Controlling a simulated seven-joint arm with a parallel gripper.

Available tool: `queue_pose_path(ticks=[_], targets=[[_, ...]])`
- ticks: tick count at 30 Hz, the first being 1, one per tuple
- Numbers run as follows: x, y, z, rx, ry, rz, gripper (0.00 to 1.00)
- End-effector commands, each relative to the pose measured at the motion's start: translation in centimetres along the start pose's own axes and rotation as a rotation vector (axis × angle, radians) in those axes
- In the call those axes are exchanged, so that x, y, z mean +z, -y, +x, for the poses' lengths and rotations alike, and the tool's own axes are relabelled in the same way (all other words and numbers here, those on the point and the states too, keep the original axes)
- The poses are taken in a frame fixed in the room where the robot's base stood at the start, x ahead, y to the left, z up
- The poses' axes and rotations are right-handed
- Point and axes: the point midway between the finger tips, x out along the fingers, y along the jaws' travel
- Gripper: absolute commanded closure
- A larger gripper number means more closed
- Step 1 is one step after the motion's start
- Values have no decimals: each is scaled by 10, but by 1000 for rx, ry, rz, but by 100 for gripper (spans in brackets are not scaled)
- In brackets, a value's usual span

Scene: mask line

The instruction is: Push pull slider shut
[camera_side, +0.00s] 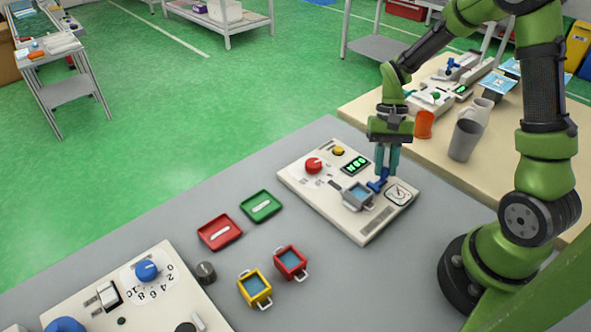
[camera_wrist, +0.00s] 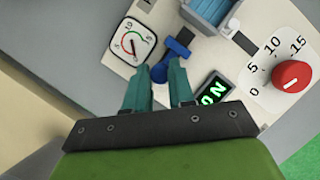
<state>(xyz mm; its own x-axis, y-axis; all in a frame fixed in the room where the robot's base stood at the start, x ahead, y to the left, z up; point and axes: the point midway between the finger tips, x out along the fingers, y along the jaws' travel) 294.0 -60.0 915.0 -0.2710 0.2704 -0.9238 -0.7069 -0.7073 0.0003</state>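The control panel (camera_side: 335,222) lies on the grey table. Its blue slider handle (camera_side: 377,184) is near the panel's right end, beside the grey box with a blue inside. In the wrist view the blue handle (camera_wrist: 178,47) lies just past the fingertips, with a blue part at the tips. My gripper (camera_side: 386,172) points down at the handle; it also shows in the wrist view (camera_wrist: 168,70). Its two teal fingers stand a narrow gap apart. I cannot tell if they grip the handle or only stand beside it.
The panel also bears a red knob (camera_side: 313,166), a green display (camera_side: 355,165), a grey box (camera_side: 357,197) and a dial gauge (camera_side: 398,194). Red and green trays and small red and yellow bins stand to the left. A cup table (camera_side: 480,170) stands behind.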

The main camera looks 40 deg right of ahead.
Motion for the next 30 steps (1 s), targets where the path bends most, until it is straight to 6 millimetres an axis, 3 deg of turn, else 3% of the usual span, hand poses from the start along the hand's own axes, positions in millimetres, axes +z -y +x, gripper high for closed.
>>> queue_pose_path(ticks=[1, 4, 12, 20, 27, 28, 30], targets=[[0, 0, 0, 0, 0, 0, 85], [0, 0, 0, 0, 0, 0, 100], [0, 1, 0, -1, -1, 0, 100], [20, 22, 8, 0, -1, -3, 100], [23, 25, 9, -3, 3, -2, 100], [23, 25, 9, -3, 4, -2, 75], [23, 25, 9, -4, 4, -2, 64]])
